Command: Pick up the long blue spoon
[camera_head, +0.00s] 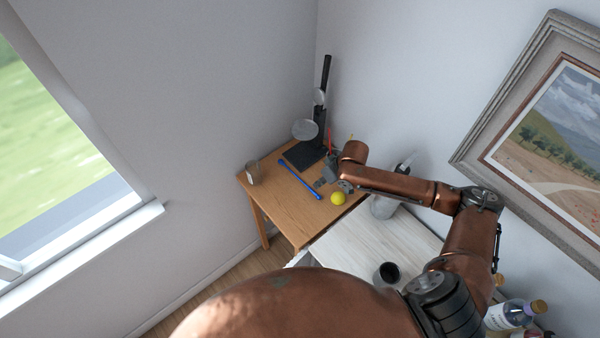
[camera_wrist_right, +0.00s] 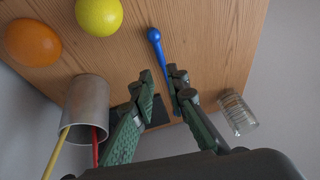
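The long blue spoon (camera_head: 298,178) lies on the small wooden table (camera_head: 285,210), slanting across its middle. In the right wrist view the spoon (camera_wrist_right: 157,45) has a rounded end toward the top, and its shaft runs down behind and between my fingers. My right gripper (camera_wrist_right: 162,77) is open, with a gap between its fingertips, and points at the table. In the head view the right gripper (camera_head: 328,184) is just right of the spoon, above the table. I cannot tell its exact height or any contact. My left gripper is not in view.
A yellow ball (camera_head: 338,198) and an orange ball (camera_wrist_right: 33,42) lie near the spoon. A metal cup (camera_wrist_right: 88,105) holds red and yellow sticks. A clear glass (camera_wrist_right: 238,113) is at the table's left edge. A black stand (camera_head: 304,154) rises behind the spoon.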

